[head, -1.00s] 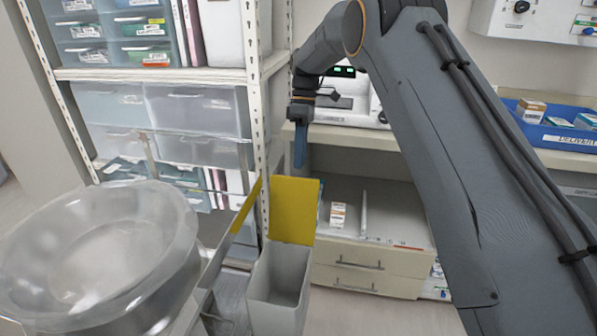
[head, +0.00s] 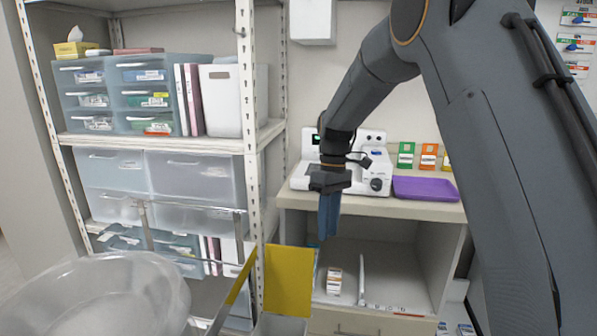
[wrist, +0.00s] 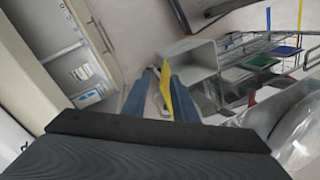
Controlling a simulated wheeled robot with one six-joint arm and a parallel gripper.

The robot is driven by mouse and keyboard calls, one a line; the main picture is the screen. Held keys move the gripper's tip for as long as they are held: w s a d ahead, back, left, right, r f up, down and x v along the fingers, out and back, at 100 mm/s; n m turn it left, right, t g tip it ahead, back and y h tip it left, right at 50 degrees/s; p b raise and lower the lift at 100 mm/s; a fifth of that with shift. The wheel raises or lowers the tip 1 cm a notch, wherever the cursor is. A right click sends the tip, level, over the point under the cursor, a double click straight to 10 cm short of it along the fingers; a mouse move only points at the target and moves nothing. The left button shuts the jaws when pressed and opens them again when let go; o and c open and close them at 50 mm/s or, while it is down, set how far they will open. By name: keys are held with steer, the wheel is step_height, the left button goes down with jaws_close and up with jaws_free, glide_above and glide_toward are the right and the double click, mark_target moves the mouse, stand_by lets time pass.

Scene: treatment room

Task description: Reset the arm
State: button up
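My gripper (head: 328,228) hangs with its blue fingers pointing down, in front of the counter and its open lower shelf. In the wrist view the two blue fingers of my gripper (wrist: 156,70) stand apart, and I see nothing held between them. A yellow panel (wrist: 180,98) shows beyond the fingers there; in the head view this yellow panel (head: 289,280) stands below and left of the gripper. My arm reaches in from the upper right, bent downward at the wrist.
A white machine (head: 345,165) and a purple tray (head: 425,188) sit on the counter behind the gripper. A shelving rack (head: 190,145) with drawers stands at left. A clear basin (head: 95,295) is at lower left. A small box (head: 334,281) lies on the lower shelf.

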steer(key=s+d+m+t+p, duration=0.1)
steer(key=s+d+m, duration=0.2)
steer(key=s, duration=0.6)
steer(key=s+d+m+p, duration=0.1)
steer(key=s+d+m, duration=0.2)
steer(key=s, duration=0.7)
steer(key=s+d+m+t+p, duration=0.1)
steer(key=s+d+m, duration=0.3)
steer(key=s, duration=0.5)
steer(key=shift+s+d+f+t+h, duration=0.3)
steer(key=shift+s+d, duration=0.05)
steer(key=shift+d, duration=0.55)
